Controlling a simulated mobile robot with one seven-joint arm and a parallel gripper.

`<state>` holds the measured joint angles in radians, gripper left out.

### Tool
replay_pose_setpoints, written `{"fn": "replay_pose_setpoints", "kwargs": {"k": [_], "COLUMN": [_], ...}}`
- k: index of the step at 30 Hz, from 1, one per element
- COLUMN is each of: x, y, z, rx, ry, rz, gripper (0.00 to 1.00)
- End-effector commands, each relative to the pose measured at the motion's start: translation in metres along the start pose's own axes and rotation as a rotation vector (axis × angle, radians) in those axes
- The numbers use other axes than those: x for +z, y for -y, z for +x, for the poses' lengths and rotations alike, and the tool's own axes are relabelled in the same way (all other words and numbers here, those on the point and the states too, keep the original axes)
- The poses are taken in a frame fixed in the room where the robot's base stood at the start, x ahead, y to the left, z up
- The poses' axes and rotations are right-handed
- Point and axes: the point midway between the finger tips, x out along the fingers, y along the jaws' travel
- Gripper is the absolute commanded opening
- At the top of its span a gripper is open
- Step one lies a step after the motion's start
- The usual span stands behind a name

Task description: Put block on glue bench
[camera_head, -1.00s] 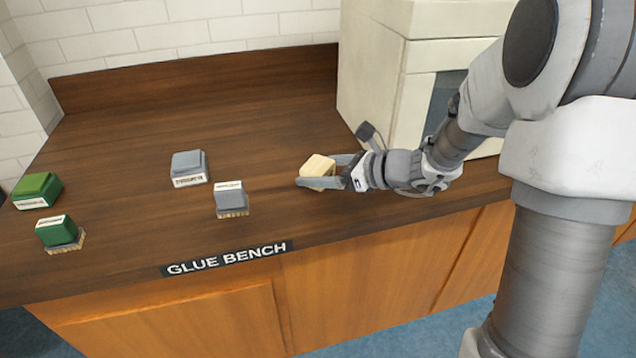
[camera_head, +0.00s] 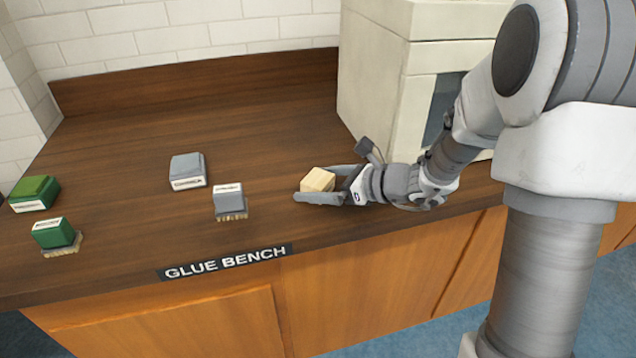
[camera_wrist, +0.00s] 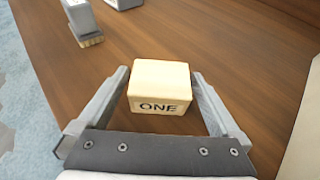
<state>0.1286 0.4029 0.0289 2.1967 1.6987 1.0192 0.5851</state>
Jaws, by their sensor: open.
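The block (camera_head: 318,180) is pale wood and sits on the dark brown glue bench (camera_head: 270,135), right of the bench's middle. In the wrist view the block (camera_wrist: 160,84) shows the word "ONE" on the side facing my gripper. My gripper (camera_head: 315,184) is open, with one finger on each side of the block. In the wrist view a gap shows between the block and each finger of my gripper (camera_wrist: 160,82). The block appears to rest on the bench top.
Two green ones (camera_head: 56,235) (camera_head: 35,193) stand at the far left. A cream box-shaped machine (camera_head: 385,75) stands behind my arm. The "GLUE BENCH" label (camera_head: 226,262) marks the front edge.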

Motion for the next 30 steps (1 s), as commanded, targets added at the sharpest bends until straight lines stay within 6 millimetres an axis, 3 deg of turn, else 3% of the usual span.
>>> {"fn": "replay_pose_setpoints", "kwargs": {"k": [15,22,26,30], "x": [0.003,0.003,0.011,0.023], "y": [0.001,-0.002,-0.022,-0.066], "z": [-0.098,-0.119,-0.123,-0.131], "rx": [-0.004,0.004,0.056,0.175], "ry": [0.000,-0.003,-0.047,-0.156], "rz": [0.000,-0.011,-0.122,-0.401], "gripper": [1.00,1.00,1.00,1.00]}}
